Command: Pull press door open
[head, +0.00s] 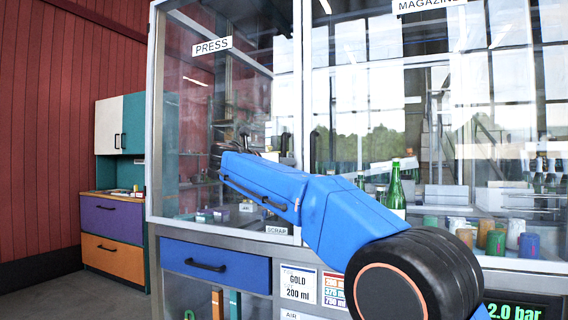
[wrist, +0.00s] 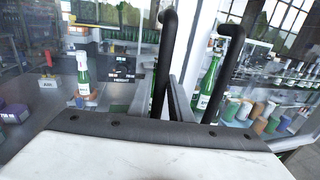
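The press door is the glass pane (head: 200,110) under the PRESS sign at the left of the cabinet in the head view. I cannot tell whether it is shut or slightly ajar. In the wrist view two upright black bar handles show side by side, the left one (wrist: 167,55) and the right one (wrist: 226,70), with a pale frame post between them. My gripper (wrist: 170,100) has its grey fingers at the lower part of the left handle. Whether they grip it is unclear. In the head view my blue arm hides most of the gripper.
The magazine door (head: 440,100) is right of the post. Behind the glass are a green bottle (head: 396,188) and several coloured capsule stacks (head: 496,242). A blue drawer (head: 215,265) sits below the press. A side cabinet (head: 112,225) stands left, with open floor before it.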

